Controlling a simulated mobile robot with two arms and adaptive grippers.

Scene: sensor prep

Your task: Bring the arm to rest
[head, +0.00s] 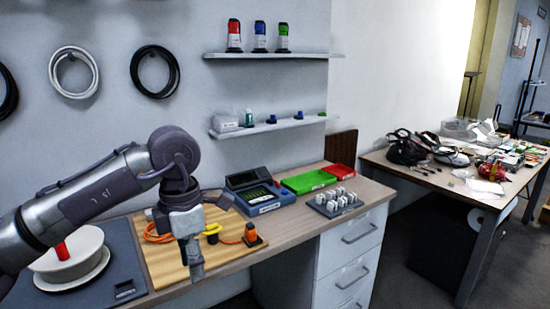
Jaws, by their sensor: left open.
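My left arm comes in from the left in the head view, and its grey gripper (192,262) points down in front of the wooden board (160,262) on the bench. The gripper is open and I see nothing held in it. An orange cable (155,236) lies on the board, partly hidden behind the gripper. An orange sensor piece (251,235) sits at the board's right, with a yellow piece (212,231) just right of the gripper. My right gripper does not show.
A white bowl-like spool (85,262) with a red post stands at the left under my arm. A blue-grey device (262,192), a green tray (308,181), a red tray (339,173) and a block of small white parts (335,203) stand to the right. Shelves (270,124) hang above. A cluttered table (440,180) is farther right.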

